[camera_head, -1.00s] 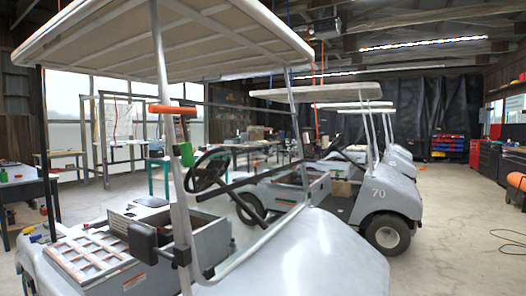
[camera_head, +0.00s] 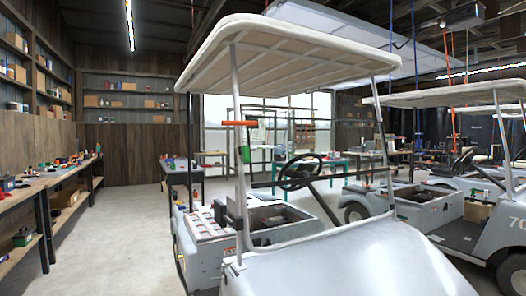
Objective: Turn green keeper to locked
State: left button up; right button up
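A green keeper (camera_head: 245,154) sits on the left front roof post of the nearest white cart (camera_head: 340,262). An orange bar (camera_head: 238,123) lies across the post just above it. Whether the keeper is turned to locked cannot be told at this size. The cart's roof (camera_head: 290,50) stands on its posts above the body. Neither of my grippers is in view.
A long workbench (camera_head: 50,178) with tools runs along the left wall, with shelves above. A dark table (camera_head: 182,172) stands behind the cart. More carts (camera_head: 445,228) stand at the right. The concrete floor (camera_head: 120,235) between workbench and cart is clear.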

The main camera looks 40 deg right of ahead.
aim_at(245, 150)
jog(key=z, duration=1.65)
jog(key=i, duration=1)
jog(key=u, duration=0.05)
